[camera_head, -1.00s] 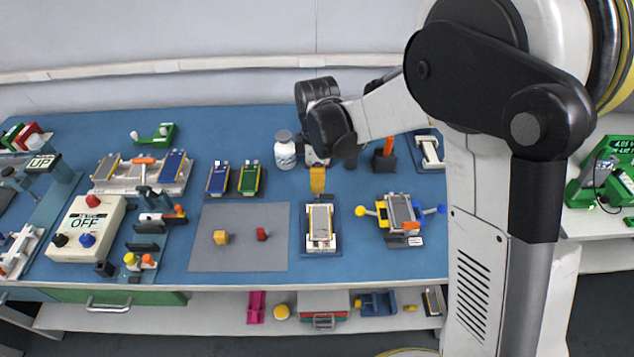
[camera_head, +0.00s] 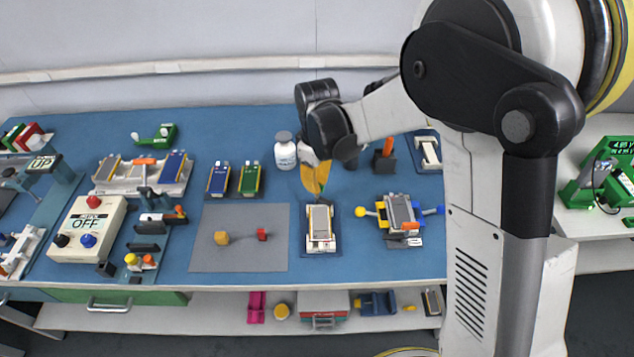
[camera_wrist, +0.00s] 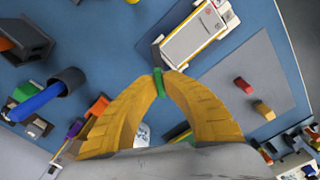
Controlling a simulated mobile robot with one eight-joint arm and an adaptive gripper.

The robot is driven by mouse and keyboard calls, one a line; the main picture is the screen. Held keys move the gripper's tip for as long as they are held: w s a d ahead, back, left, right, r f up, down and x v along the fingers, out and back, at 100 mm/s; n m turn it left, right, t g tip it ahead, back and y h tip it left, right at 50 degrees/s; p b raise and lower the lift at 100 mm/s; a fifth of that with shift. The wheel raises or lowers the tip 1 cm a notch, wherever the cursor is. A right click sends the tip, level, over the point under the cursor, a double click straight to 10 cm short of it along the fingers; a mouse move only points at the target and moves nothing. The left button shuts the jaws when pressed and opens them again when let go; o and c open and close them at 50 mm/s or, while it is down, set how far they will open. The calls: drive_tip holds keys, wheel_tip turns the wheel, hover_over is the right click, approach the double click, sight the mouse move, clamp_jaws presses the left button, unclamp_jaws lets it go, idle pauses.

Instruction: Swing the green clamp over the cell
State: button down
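A pale cell (camera_head: 320,217) lies flat in a white fixture (camera_head: 320,247) on a dark base plate. The cell also shows at the top of the wrist view (camera_wrist: 192,40). My gripper (camera_head: 316,196) is at the far end of this fixture, its yellow fingers pointing down. In the wrist view the fingertips (camera_wrist: 161,80) meet around a small green piece, the green clamp (camera_wrist: 159,84), beside the fixture's near corner. A dark bar runs from there toward the fixture. The clamp is mostly hidden by the fingers; it does not appear across the middle of the cell.
A grey mat (camera_head: 237,258) with yellow and red pieces lies left of the fixture. A second fixture (camera_head: 401,215) with yellow and blue knobs stands to the right. A white bottle (camera_head: 285,153) and an orange-handled tool in a dark holder (camera_head: 385,158) stand behind.

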drive_tip(key=m, duration=0.5)
drive_tip(key=shift+m, duration=0.3)
drive_tip(key=m, duration=0.5)
drive_tip(key=shift+m, duration=0.4)
drive_tip(key=c, duration=1.5)
unclamp_jaws()
wheel_tip(320, 180, up, 12)
